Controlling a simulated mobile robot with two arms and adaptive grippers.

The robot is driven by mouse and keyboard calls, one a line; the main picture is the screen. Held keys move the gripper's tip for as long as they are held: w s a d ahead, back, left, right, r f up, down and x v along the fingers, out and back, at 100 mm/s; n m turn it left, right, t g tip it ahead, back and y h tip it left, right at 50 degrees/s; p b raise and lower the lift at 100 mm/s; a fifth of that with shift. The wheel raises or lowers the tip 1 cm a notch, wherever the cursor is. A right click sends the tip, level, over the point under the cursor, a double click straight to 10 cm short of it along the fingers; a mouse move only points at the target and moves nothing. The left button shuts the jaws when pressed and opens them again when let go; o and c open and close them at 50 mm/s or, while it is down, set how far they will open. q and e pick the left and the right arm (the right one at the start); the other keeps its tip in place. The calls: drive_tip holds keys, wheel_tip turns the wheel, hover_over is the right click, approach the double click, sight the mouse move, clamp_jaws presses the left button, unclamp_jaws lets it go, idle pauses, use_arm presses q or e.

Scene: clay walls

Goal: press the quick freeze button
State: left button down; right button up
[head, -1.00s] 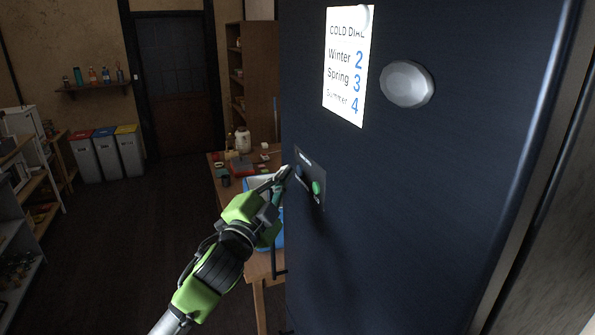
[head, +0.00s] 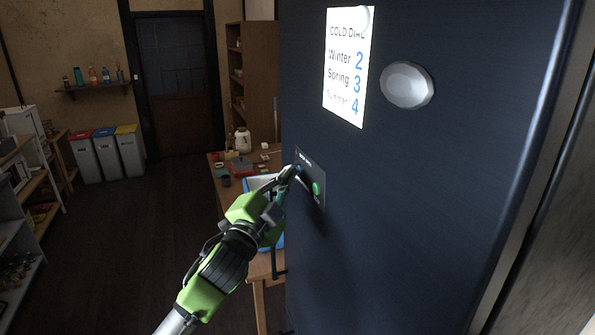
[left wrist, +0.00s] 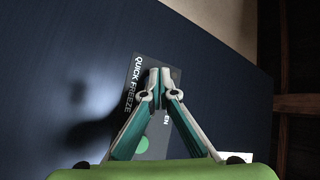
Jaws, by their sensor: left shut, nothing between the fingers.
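A small dark control panel (head: 319,203) sits on the dark blue fridge front (head: 420,190). A green round button or light (head: 318,189) shows on its right part. In the left wrist view the panel reads "QUICK FREEZE" (left wrist: 137,85), and the green round (left wrist: 142,146) lies below the fingers. My left gripper (head: 291,169) is shut and empty, its tips at the panel's left part, left of the green round. In the left wrist view its tips (left wrist: 160,80) cover the panel's middle, hiding what is under them. I cannot tell whether they touch. My right gripper is not in view.
A white "COLD DIAL" sheet (head: 347,65) and a pale round knob (head: 407,84) are higher on the front. A wooden table (head: 258,275) with a blue-and-white container (head: 262,183) stands behind my left arm. Three bins (head: 105,153) stand farther back. The floor at left is open.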

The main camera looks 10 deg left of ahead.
use_arm(q)
drive_tip(key=shift+w+d, duration=0.15)
idle(0.5)
drive_tip(key=shift+s+a, duration=0.4)
drive_tip(key=shift+a, duration=0.1)
drive_tip(key=shift+s+a+p, duration=0.2)
drive_tip(key=shift+s+a, duration=0.35)
drive_tip(key=shift+a, duration=0.3)
drive_tip(key=shift+s+a+p, duration=0.25)
drive_tip(key=shift+s+a, duration=0.3)
drive_tip(key=shift+a, duration=0.25)
drive_tip(key=shift+s+a+p, duration=0.2)
drive_tip(key=shift+s+a, duration=0.35)
drive_tip(key=shift+a, duration=0.3)
